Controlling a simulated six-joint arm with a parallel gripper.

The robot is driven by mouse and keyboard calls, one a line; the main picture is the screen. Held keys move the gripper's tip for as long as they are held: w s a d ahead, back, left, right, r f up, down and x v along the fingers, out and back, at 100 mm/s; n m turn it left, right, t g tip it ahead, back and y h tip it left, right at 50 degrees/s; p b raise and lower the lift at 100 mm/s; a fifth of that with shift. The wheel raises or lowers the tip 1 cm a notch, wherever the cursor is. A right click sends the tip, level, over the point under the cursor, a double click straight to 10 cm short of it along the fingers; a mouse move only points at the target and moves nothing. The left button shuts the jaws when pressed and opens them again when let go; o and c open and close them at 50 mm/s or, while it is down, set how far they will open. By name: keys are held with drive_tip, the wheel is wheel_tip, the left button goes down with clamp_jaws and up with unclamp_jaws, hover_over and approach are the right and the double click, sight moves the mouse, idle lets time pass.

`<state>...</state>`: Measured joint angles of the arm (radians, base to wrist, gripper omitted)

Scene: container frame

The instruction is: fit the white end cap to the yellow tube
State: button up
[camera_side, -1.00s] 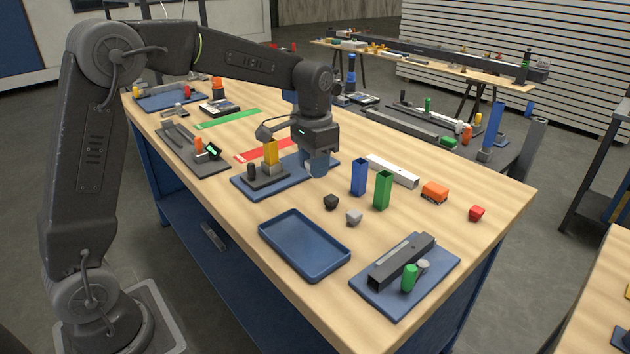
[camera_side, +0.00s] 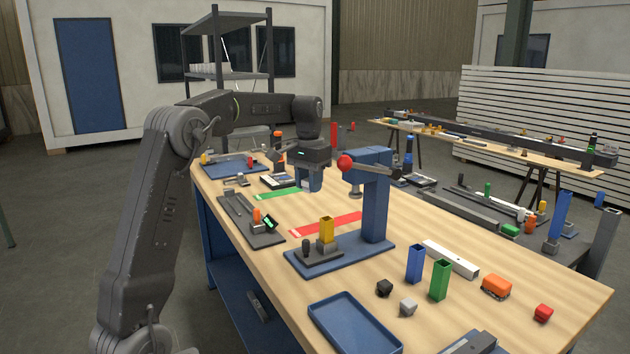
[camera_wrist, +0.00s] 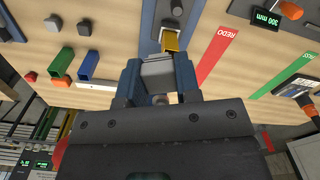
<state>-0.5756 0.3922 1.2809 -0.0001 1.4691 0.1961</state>
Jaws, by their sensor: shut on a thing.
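The yellow tube (camera_side: 326,229) stands upright in a grey holder (camera_side: 326,247) on the blue base of a press (camera_side: 376,200). It also shows in the wrist view (camera_wrist: 171,41), beyond my fingertips, with its top end toward the camera. My gripper (camera_side: 310,184) is above the bench behind the press in the side view, apart from the tube. In the wrist view my gripper (camera_wrist: 157,66) is shut on a pale grey-white block, the white end cap (camera_wrist: 157,76).
The press has a lever with a red knob (camera_side: 344,162). Blue (camera_side: 415,263) and green (camera_side: 440,280) tubes stand to its right. Black (camera_side: 384,288) and grey (camera_side: 407,306) caps lie near an empty blue tray (camera_side: 352,330). A red strip (camera_side: 325,224) lies behind the base.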

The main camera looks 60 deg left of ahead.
drive_tip(key=w+a+f+m, duration=0.3)
drive_tip(key=w+f, duration=0.4)
drive_tip(key=f, duration=0.3)
drive_tip(key=shift+w+a+m, duration=0.25)
drive_tip(key=shift+m, duration=0.45)
drive_tip(key=shift+f, duration=0.65)
idle(0.9)
drive_tip(key=o, duration=1.5)
drive_tip(key=shift+o, duration=0.2)
drive_tip(key=shift+r, duration=0.15)
wheel_tip(320, 180, up, 7)
idle(0.5)
